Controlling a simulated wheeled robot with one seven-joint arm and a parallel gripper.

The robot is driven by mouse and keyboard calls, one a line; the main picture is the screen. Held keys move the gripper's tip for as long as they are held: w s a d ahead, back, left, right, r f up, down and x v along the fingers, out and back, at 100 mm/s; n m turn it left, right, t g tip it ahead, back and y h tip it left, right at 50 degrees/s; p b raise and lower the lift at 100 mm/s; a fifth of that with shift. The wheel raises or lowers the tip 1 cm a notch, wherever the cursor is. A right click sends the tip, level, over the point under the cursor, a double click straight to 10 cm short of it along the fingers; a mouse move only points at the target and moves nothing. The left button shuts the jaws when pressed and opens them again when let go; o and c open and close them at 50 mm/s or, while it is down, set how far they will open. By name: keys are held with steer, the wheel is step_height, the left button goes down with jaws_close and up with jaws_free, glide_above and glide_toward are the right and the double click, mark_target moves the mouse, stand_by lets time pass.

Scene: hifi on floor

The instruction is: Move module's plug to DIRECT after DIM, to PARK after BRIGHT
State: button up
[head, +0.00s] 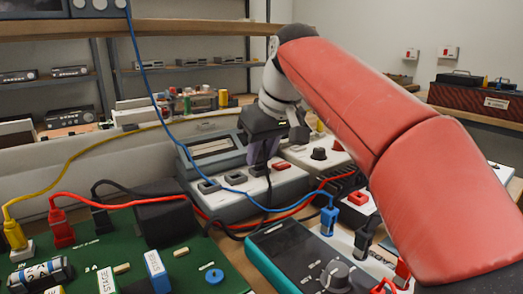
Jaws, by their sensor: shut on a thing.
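My gripper (262,152) is shut at the grey module with a display (215,146), in the middle of the head view. A dark, purplish plug (259,168) shows between its fingers, low against the module's sloping front. I cannot tell whether the plug is seated in a socket or just above it. A dark lead runs down from about there. Dark sockets or blocks (208,186) sit on the front to the left, and another lies nearer the middle. DIRECT and PARK markings are not readable. No DIM or BRIGHT indication can be made out.
A green board (190,268) with yellow, red and black plugs lies front left. A teal meter (318,262) with a knob lies front centre. A pale box with a black knob (319,153) adjoins the module. Blue, red and black leads cross the front. My red arm covers the right.

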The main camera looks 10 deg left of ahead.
steer(key=shift+f, duration=0.35)
stand_by(0.6)
steer(key=o, duration=1.1)
steer(key=shift+c, duration=0.2)
steer(key=w+a+r+p+v, duration=0.1)
steer(key=p+v, duration=0.2)
steer(key=v, duration=0.9)
steer(key=shift+a+p, duration=0.2)
steer(key=shift+p, duration=0.15)
steer(key=shift+d, duration=0.1)
